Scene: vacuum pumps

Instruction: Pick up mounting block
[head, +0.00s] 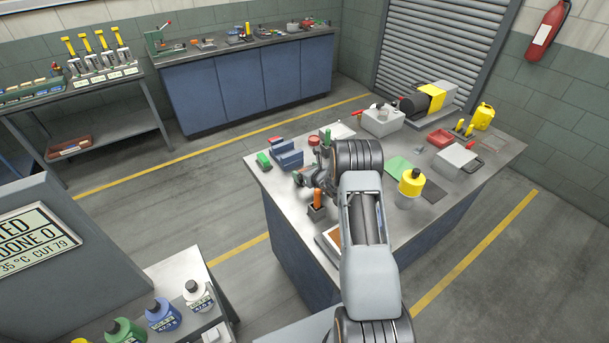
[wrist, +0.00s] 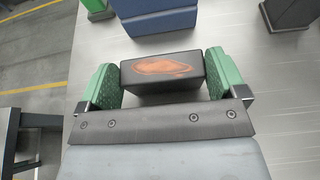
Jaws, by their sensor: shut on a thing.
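The mounting block, a dark grey block with a rust-orange patch on its face (wrist: 160,70), sits between the two green finger pads of my gripper (wrist: 161,82) in the wrist view. A pad presses on each end of the block, so the gripper is shut on it. In the head view my gripper (head: 309,172) is over the left part of the steel workbench, largely hidden by my own wrist. I cannot tell whether the block's underside touches the bench.
A blue vise (head: 287,155) and a green block (head: 263,160) are beyond the gripper. An orange-handled tool (head: 317,197) stands in a dark holder close by.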

